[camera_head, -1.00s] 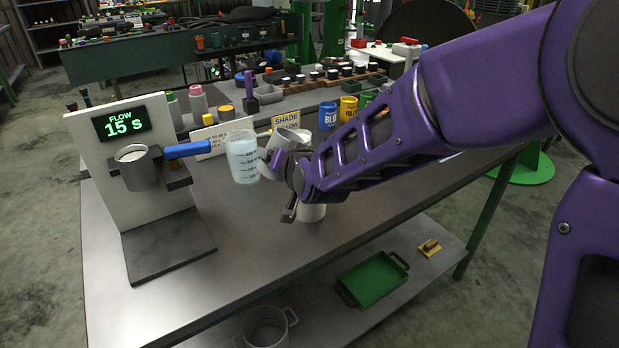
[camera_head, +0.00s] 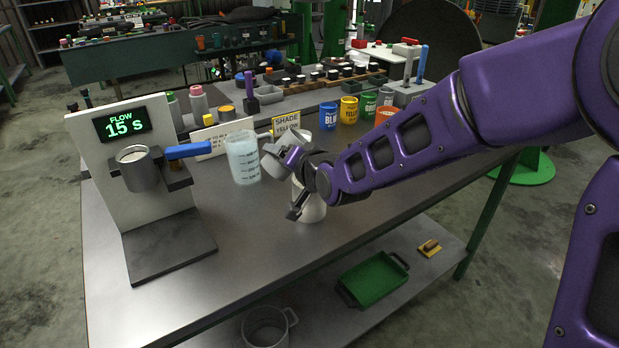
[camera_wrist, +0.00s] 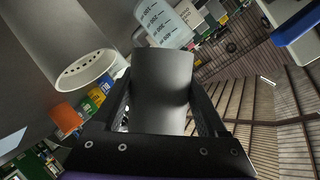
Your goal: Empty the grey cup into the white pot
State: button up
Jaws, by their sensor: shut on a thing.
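My gripper (camera_head: 288,160) is shut on the grey cup (camera_head: 273,165), tilted just right of the beaker. In the wrist view the cup (camera_wrist: 163,85) sits between both fingers; its contents are not visible. An off-white pot (camera_head: 313,208) stands on the bench below my gripper, and my gripper covers part of it. In the wrist view a white round vessel (camera_wrist: 88,72) with dark holes near its rim is left of the cup; I cannot tell whether it is the same pot.
A graduated beaker (camera_head: 243,158) with pale liquid stands left of the cup. Further left is a flow stand (camera_head: 125,125) with a blue-handled cup. Coloured mugs (camera_head: 349,110) and a shade sign (camera_head: 286,122) stand behind. The front of the bench (camera_head: 250,245) is clear.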

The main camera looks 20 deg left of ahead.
jog(key=shift+r, duration=0.15)
jog(key=shift+f+m+g+y+p, duration=0.3)
jog(key=shift+f+m+y+p, duration=0.3)
jog(key=shift+m+y+p, duration=0.45)
dwell(2.0)
jog(key=shift+r+m+p, duration=0.5)
jog(key=shift+m+p, duration=0.25)
jog(key=shift+m, duration=0.1)
dwell(2.0)
jog(key=shift+f+m+y, duration=0.25)
jog(key=shift+m+y, duration=0.2)
jog(key=shift+m, duration=0.05)
dwell(1.5)
